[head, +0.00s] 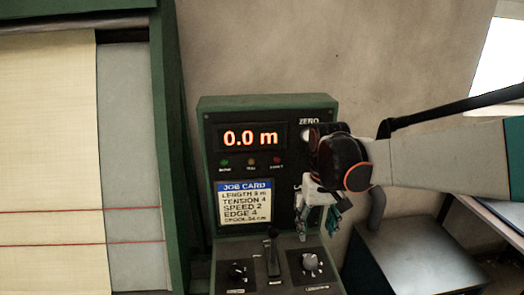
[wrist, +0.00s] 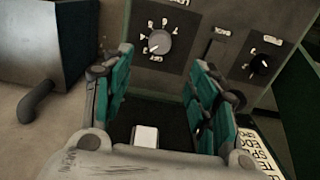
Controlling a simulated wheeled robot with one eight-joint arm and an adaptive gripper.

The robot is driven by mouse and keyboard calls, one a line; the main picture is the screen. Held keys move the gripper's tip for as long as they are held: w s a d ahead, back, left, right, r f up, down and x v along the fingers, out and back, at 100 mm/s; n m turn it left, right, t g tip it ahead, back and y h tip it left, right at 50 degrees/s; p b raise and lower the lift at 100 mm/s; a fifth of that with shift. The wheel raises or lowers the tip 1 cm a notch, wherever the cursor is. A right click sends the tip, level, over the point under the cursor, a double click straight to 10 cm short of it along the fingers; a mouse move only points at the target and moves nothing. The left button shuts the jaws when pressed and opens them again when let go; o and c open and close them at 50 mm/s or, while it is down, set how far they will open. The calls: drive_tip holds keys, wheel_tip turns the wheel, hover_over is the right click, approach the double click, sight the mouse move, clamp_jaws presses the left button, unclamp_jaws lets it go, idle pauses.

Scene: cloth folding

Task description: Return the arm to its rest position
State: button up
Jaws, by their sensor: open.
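My gripper (head: 318,226) hangs at the end of my arm, fingers down, in front of the right side of a green control console (head: 265,103). In the wrist view, its two teal-padded fingers (wrist: 161,88) stand apart with nothing between them. A numbered dial (wrist: 159,42) lies beyond the fingertips; this right-hand dial also shows in the head view (head: 310,261). I cannot tell whether the fingers touch the console. My arm comes in from the right and hides part of the console's right side.
The console has a display (head: 250,137) reading 0.0 m, a job card (head: 244,204), a lever (head: 272,255) and a left dial (head: 238,271). A green-framed machine with cream cloth (head: 48,150) stands left. A dark grey box (head: 415,255) stands right, below my arm.

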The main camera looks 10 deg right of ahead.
drive_tip(key=s+r+t+b, duration=0.1)
drive_tip(key=s+t, duration=0.6)
drive_tip(key=s, duration=0.8)
drive_tip(key=shift+s+r+b, duration=0.3)
drive_tip(key=shift+r+b, duration=0.1)
drive_tip(key=shift+r, duration=0.05)
drive_tip(key=shift+a, duration=0.15)
